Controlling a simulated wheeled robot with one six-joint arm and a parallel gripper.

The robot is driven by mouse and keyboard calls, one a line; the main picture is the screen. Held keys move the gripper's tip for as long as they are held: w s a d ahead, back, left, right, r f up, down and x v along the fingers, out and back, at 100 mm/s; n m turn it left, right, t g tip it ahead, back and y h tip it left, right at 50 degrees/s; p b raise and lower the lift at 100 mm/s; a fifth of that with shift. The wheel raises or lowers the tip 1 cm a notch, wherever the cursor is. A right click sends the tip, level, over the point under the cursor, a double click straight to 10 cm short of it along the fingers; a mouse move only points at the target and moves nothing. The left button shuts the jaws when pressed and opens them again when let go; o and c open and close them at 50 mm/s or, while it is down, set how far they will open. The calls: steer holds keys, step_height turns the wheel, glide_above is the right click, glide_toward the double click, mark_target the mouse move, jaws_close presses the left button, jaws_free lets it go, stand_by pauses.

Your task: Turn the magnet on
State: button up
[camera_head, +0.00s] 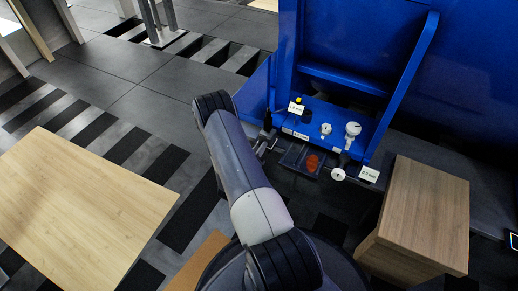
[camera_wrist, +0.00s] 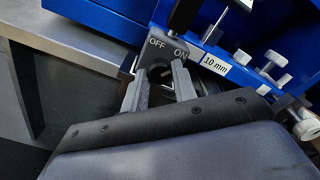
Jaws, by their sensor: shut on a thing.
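The magnet base (camera_wrist: 158,42) is a grey block in the wrist view, marked OFF on the left and ON on the right. A round dark knob (camera_wrist: 156,69) sits on its face below and between the two words. My gripper (camera_wrist: 159,80) has one finger on each side of the knob and is shut on it. The fingers hide part of the knob, and I cannot tell which word it points to. A black post rises from the block's top. In the head view my gripper (camera_head: 262,144) is at the blue bench's left front corner, where the magnet is mostly hidden.
A dark tray with a red disc (camera_head: 312,162) lies in front. A wooden cabinet (camera_head: 425,215) stands right, a wooden table (camera_head: 80,210) left.

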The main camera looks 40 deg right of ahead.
steer(key=shift+n, duration=0.3)
steer(key=shift+f+n+b, duration=0.15)
steer(key=shift+n+b, duration=0.7)
steer(key=shift+n, duration=5.95)
steer(key=o, duration=1)
steer(key=p+v, duration=0.2)
steer(key=v, duration=0.8)
steer(key=shift+s+a+p, duration=0.2)
steer(key=shift+a+p, duration=0.1)
steer(key=shift+a, duration=0.05)
